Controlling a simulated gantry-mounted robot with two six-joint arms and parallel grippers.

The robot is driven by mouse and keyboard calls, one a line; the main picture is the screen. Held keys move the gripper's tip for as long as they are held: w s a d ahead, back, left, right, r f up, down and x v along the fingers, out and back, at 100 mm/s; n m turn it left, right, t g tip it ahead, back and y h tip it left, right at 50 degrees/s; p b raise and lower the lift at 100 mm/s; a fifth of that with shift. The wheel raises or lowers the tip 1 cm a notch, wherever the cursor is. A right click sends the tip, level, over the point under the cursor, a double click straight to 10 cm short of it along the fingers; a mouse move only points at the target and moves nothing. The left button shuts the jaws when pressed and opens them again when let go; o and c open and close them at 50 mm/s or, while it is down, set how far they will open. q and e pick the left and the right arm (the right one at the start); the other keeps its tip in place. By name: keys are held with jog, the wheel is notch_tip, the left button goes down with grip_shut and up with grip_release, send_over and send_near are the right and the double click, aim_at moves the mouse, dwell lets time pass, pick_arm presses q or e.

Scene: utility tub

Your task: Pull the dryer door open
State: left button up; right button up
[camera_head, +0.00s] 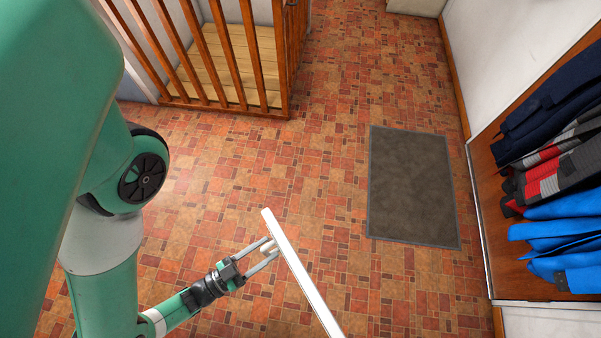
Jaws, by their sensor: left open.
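A long white panel (300,275), seen nearly edge-on, runs from the middle down to the bottom edge; it looks like the dryer door. The dryer body does not show. My left gripper (271,249) is open, its two fingers pointing up and right at the left side of the panel near its upper end. A small pale piece, perhaps a handle, shows between the fingertips. I cannot tell whether the fingers touch it or the panel. My right gripper is not in view.
A wooden railed pen (235,110) stands at the upper left. A grey mat (412,185) lies on the brick-patterned floor, which is otherwise open in the middle.

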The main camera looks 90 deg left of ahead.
pick_arm(q)
jog(key=b+v, duration=0.1)
jog(key=v, duration=1)
jog(key=shift+s+b, duration=0.25)
jog(key=shift+b, duration=0.05)
jog(key=shift+d+f, duration=0.1)
jog(key=shift+d, duration=0.05)
